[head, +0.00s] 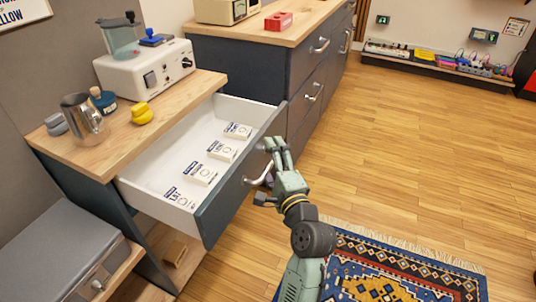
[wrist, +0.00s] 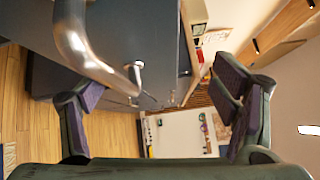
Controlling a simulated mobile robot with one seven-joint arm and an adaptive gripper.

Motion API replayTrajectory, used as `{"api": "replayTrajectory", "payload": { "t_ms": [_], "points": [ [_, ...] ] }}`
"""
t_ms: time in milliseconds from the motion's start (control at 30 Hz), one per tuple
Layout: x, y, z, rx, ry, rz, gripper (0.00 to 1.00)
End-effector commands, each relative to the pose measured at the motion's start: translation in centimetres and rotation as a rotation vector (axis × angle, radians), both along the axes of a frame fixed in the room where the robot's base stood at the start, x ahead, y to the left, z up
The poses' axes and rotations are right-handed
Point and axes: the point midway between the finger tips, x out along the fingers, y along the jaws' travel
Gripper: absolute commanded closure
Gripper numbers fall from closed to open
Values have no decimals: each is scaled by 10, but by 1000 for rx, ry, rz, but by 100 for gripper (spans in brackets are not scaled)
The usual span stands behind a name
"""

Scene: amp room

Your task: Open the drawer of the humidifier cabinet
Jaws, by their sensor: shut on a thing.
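The humidifier cabinet (head: 135,150) has a wood top and dark sides. Its drawer (head: 232,195) is pulled well out, with a white inside and a dark front. Several small white labelled packs lie in it. The silver bar handle (head: 257,180) is on the drawer front; it also shows in the wrist view (wrist: 82,48), large and close, on the left finger's side. My gripper (head: 270,172) is at the handle, shut on it. The wrist view shows my two fingers (wrist: 163,100) set wide apart; the exact contact is not clear.
On the cabinet top stand a white machine (head: 148,72) with a clear tank, a metal pitcher (head: 84,118) and a yellow item (head: 142,113). A longer dark cabinet (head: 270,65) adjoins at the back. A patterned rug (head: 400,270) lies at front right. The wood floor at right is clear.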

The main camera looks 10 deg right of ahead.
Motion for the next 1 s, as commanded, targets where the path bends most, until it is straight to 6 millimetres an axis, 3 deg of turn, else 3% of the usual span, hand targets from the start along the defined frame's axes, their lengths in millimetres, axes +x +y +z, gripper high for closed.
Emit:
{"api": "replayTrajectory", "payload": {
  "t_ms": [33,367,433,1000],
  "points": [
    [-8,-4,21,-4,-45,-14,41],
    [-32,-9,17,-6,-46,-18,46],
    [-36,-9,16,-6,-43,-16,67],
    [-74,-12,4,-6,-30,-10,67]
  ]
}}
